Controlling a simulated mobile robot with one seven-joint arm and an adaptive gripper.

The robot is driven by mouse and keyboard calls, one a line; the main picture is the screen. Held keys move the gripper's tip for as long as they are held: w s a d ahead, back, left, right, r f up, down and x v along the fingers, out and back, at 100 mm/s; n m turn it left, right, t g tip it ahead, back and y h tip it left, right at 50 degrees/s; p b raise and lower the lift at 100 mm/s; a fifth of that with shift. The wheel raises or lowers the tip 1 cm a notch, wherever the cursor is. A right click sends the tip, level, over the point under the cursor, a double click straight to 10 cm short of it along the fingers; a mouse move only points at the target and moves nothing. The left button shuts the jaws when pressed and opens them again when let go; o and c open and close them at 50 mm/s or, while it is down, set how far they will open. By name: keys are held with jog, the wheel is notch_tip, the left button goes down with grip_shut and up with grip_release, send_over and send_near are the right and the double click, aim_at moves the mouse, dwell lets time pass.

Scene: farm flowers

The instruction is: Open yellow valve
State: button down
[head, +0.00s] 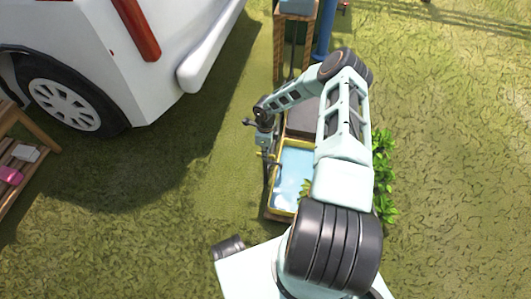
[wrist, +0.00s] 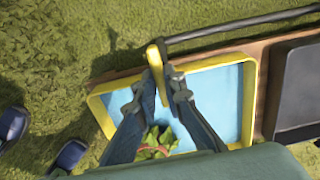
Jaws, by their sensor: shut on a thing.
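The yellow valve (wrist: 154,56) shows as a short yellow lever at the end of a dark pipe (wrist: 240,27) in the wrist view. My gripper (wrist: 163,82) is shut on the valve, with one finger on each side of its lower part. The valve and fingers are above a yellow-rimmed tray with a blue inside (wrist: 215,90). In the head view my gripper (head: 267,153) is at the left edge of the same tray (head: 292,172). The valve is too small there to make out clearly.
A leafy green plant (wrist: 156,142) shows below the fingers. A dark tray (wrist: 298,88) adjoins the yellow one. A white vehicle (head: 130,60) and a wooden shelf (head: 22,160) stand at left. Green bushes (head: 384,175) are right of the trays. Grass at right is open.

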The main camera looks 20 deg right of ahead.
jog(key=c, duration=2)
grip_release()
notch_tip(320, 180, up, 12)
